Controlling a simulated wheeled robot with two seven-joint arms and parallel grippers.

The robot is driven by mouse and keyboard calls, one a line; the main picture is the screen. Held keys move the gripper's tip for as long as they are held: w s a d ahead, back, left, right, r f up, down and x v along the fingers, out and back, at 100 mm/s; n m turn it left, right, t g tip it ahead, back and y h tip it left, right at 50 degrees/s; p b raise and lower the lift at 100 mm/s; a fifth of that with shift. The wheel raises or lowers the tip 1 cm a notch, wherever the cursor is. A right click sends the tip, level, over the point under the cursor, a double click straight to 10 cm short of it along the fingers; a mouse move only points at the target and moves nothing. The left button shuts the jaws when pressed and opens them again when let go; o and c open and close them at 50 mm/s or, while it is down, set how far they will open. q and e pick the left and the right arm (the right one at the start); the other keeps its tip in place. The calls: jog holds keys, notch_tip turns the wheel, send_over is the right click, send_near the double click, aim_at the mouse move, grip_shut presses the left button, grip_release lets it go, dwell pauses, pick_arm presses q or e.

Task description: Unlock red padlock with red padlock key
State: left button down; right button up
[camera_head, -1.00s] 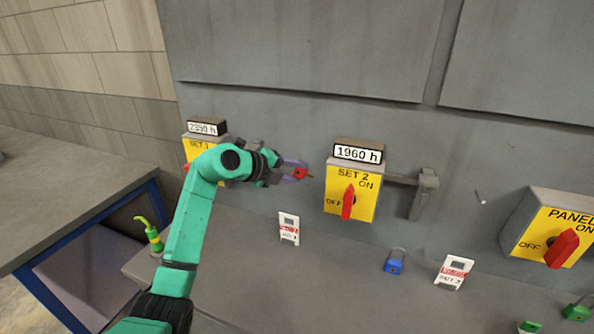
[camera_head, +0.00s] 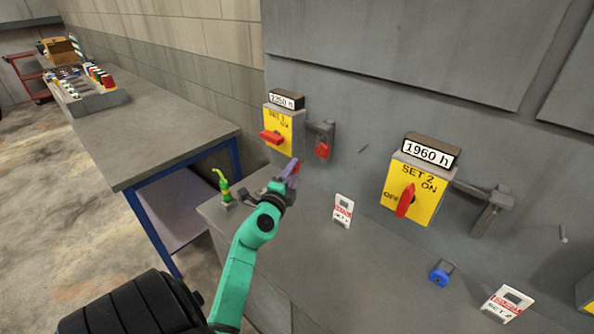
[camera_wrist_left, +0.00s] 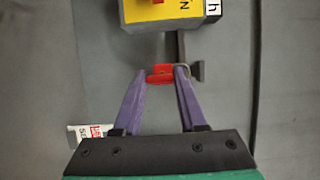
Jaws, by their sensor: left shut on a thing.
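The red padlock (camera_head: 322,150) hangs on the grey bracket beside the SET 1 switch box (camera_head: 278,130). My left gripper (camera_head: 292,168) is just left of and below the padlock in the head view, with its purple fingers pointing towards the wall. It is shut on the red padlock key. In the left wrist view, red (camera_wrist_left: 158,74) shows between the fingertips, in front of the bracket; key and padlock overlap there and I cannot tell whether they touch. The key's tip is hidden. My right gripper is not in view.
A white tag (camera_head: 343,210) stands on the ledge below. The SET 2 box (camera_head: 413,190), a blue padlock (camera_head: 441,272) and another tag (camera_head: 507,303) are to the right. A workbench (camera_head: 150,130) stands left.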

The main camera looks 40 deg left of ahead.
pick_arm(q)
jog(key=shift+d+r, duration=0.1)
jog(key=shift+d, duration=0.05)
jog(key=shift+w+p, duration=0.4)
jog(key=shift+w, duration=0.55)
jog(key=w, duration=0.6)
jog(key=shift+f+m+t+b, duration=0.25)
jog(key=shift+m+t+b, duration=0.45)
jog(key=shift+m+b, duration=1.6)
dwell(0.9)
jog(key=shift+a+f+m+t+h+b, duration=0.1)
jog(key=shift+m+t+h+b, duration=0.3)
jog(key=shift+m+b, duration=1.5)
jog(key=shift+a+m+t+h+b, duration=0.1)
jog(key=shift+m+t+b, duration=0.55)
jog(key=shift+b, duration=2.45)
